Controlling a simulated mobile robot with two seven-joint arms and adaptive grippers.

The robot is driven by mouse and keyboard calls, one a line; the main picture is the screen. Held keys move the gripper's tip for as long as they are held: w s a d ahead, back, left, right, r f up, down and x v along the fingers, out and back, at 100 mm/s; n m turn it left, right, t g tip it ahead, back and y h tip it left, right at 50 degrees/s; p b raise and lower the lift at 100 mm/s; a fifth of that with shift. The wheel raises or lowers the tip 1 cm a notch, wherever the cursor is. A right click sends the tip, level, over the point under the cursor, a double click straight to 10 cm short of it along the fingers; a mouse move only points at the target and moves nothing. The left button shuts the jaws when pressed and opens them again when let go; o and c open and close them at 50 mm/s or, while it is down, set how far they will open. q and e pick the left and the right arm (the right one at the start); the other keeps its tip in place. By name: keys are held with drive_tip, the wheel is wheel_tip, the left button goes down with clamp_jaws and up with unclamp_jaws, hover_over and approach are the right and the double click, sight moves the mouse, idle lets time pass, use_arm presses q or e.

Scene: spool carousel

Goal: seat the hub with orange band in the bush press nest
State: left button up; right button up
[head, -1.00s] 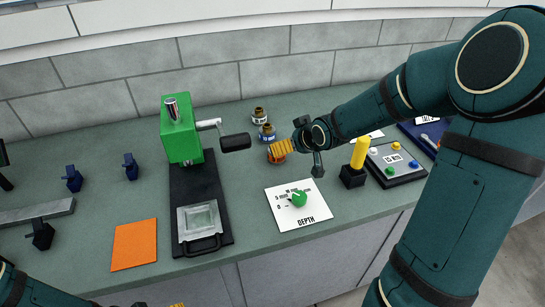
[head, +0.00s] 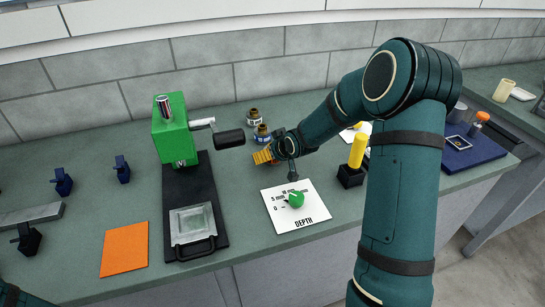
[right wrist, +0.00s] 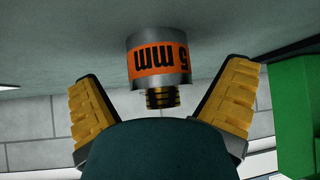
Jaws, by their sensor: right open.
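The hub with orange band (right wrist: 158,62), marked 5 mm, appears upside down in the right wrist view. It sits between the two yellow fingers of my right gripper (right wrist: 160,105), with gaps on both sides. In the head view my open right gripper (head: 263,155) is low over the bench and mostly hides this hub. The green bush press (head: 174,133) stands to its left. A pale square nest (head: 193,222) lies on the press's black base, below the press head, and looks empty. My left gripper is out of view; only a bit of its arm shows at the bottom left.
A hub with blue band (head: 262,134) and another hub (head: 254,117) stand just behind my right gripper. A depth card (head: 312,210) with a green knob lies in front. A yellow post (head: 357,150) stands to the right. An orange mat (head: 124,249) lies left of the press.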

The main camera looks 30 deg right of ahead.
drive_tip(key=shift+w+f, duration=0.45)
drive_tip(key=c, duration=1.4)
drive_tip(key=shift+r, duration=0.15)
wheel_tip(320, 180, up, 10)
drive_tip(key=shift+f+p, duration=0.1)
drive_tip(key=shift+p, duration=0.85)
